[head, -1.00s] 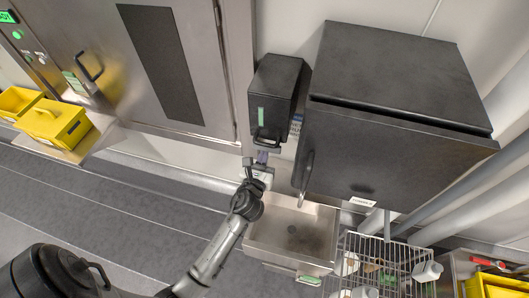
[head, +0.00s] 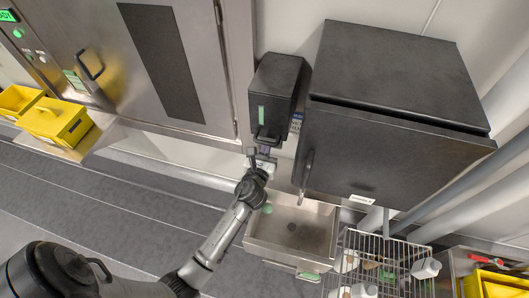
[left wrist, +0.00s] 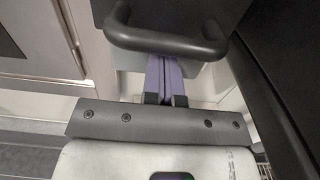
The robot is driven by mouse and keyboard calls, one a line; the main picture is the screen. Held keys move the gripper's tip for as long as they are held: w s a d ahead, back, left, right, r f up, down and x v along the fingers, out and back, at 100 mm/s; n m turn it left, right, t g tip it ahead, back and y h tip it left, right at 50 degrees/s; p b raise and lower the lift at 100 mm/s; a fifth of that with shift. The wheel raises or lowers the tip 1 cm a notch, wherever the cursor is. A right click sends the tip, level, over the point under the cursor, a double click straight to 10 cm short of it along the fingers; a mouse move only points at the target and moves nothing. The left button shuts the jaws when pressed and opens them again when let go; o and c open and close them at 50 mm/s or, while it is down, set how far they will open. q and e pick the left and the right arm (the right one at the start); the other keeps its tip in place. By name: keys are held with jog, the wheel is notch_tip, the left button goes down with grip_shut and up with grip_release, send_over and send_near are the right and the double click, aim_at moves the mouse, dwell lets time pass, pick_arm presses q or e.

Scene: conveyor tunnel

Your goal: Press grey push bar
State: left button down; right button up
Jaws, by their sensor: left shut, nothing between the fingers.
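The push bar (head: 266,142) is a dark grey U-shaped handle on the lower front of a black wall-mounted dispenser (head: 276,88). In the left wrist view the push bar (left wrist: 165,40) crosses the top of the picture. My left gripper (head: 263,150) is just below the bar, pointing up at it. In the left wrist view the purple fingers of my left gripper (left wrist: 165,62) are shut together and empty, their tips meeting the bar's lower edge in the picture. I cannot tell whether they touch it. My right gripper is not in view.
A large dark cabinet (head: 400,85) with a handle stands close on the right. A steel sink (head: 315,235) lies below, with a wire basket (head: 350,245) of white bottles beside it. Yellow bins (head: 58,122) sit at the far left by a steel door (head: 110,60).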

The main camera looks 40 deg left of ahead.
pick_arm(q)
jog(key=shift+a+f, duration=0.1)
dwell(0.5)
jog(key=b+v, duration=0.1)
jog(key=v, duration=1.3)
dwell(0.4)
